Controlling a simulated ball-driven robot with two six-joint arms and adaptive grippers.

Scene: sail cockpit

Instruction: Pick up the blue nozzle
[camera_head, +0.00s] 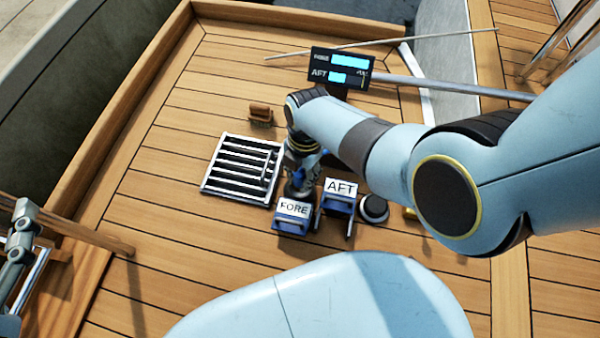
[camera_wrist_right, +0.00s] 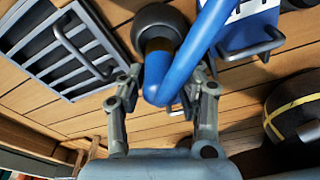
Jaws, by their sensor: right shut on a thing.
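The blue nozzle (camera_wrist_right: 157,78) shows in the right wrist view as a bent blue tube with a dark rounded end and a brownish collar. My right gripper (camera_wrist_right: 165,98) is shut on it, with one finger on each side of the bend. In the head view my right gripper (camera_head: 299,182) is at the right edge of the dark grating, just above the FORE box; the nozzle is largely hidden there by the wrist. Grey jointed parts at the left edge look like my left gripper (camera_head: 18,240); its jaw opening is unclear.
A slatted grating (camera_head: 232,185), a FORE box (camera_head: 293,214), an AFT box (camera_head: 340,196) and a dark round item (camera_head: 374,208) stand close by. A brown brush-like item (camera_head: 260,113) lies behind. A display (camera_head: 339,69) stands at the back.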

